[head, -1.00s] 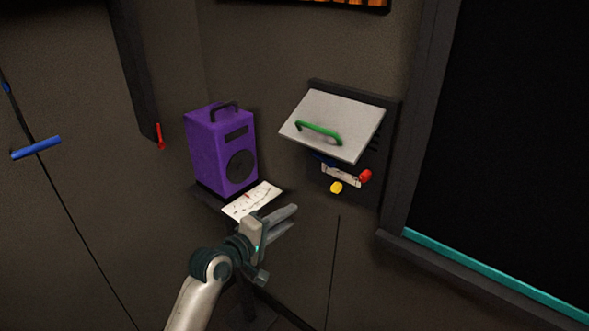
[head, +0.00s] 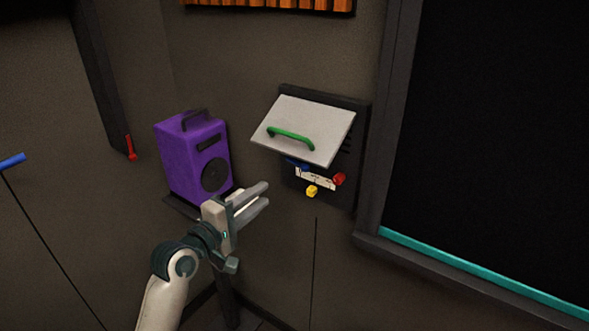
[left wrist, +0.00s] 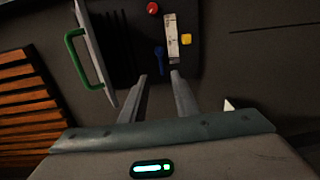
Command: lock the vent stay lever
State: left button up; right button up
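The vent panel is a dark plate (head: 345,181) on the wall with a raised pale flap (head: 313,117) bearing a green handle (head: 290,139). Below the flap are a small blue lever (head: 298,164), partly hidden, a red knob (head: 339,179), a yellow knob (head: 312,191) and a pale marked strip (head: 316,179). I cannot tell which part is the stay lever. My left gripper (head: 267,194) is open and empty, left of the yellow knob. In the left wrist view the blue lever (left wrist: 160,59) lies ahead between the open fingertips (left wrist: 160,76), apparently untouched. My right gripper is not in view.
A purple speaker (head: 190,163) stands on a small shelf left of the panel, close behind my left gripper. A dark framed window with a teal ledge (head: 470,264) is at right. A red handle (head: 130,148) hangs at far left. Wall below the panel is clear.

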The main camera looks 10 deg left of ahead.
aim_at(300, 166)
pick_arm(q)
jog(key=p+x, duration=0.3)
jog(key=x, duration=1)
jog(key=shift+w+d, duration=0.25)
jog(key=shift+w, duration=0.05)
jog(key=shift+p+x, duration=0.35)
jog(key=shift+x, duration=0.5)
jog(key=shift+f, duration=0.15)
grip_shut()
